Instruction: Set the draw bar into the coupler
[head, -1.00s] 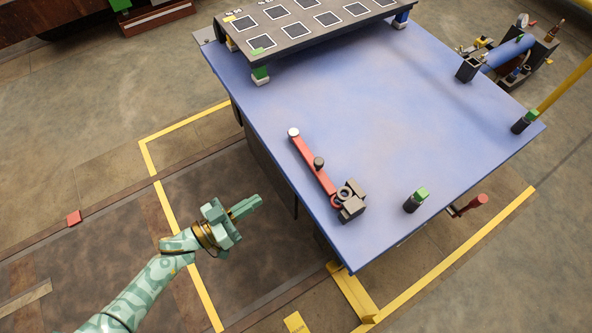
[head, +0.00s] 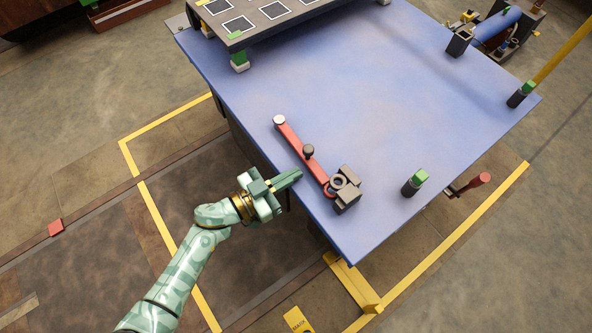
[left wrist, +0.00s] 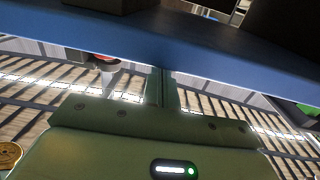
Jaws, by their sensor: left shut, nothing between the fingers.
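The red draw bar (head: 295,143) lies on the blue table (head: 400,100) near its left edge, with a pale round end at the far left and a dark knob (head: 308,151) partway along. Its near end, with a red ring, is at the dark coupler (head: 347,198); I cannot tell whether the ring is seated in it. My left gripper (head: 296,176) is shut and empty, at the table's left edge beside the bar, apart from it. In the left wrist view the shut fingers (left wrist: 162,90) point at the blue table edge (left wrist: 150,38). My right gripper is not in view.
A dark rack with white-framed squares (head: 275,10) stands at the table's back left. Green-topped dark posts stand at the near right (head: 414,183) and far right (head: 520,94). A blue cylinder device (head: 496,28) is beyond the table. The table's middle is clear.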

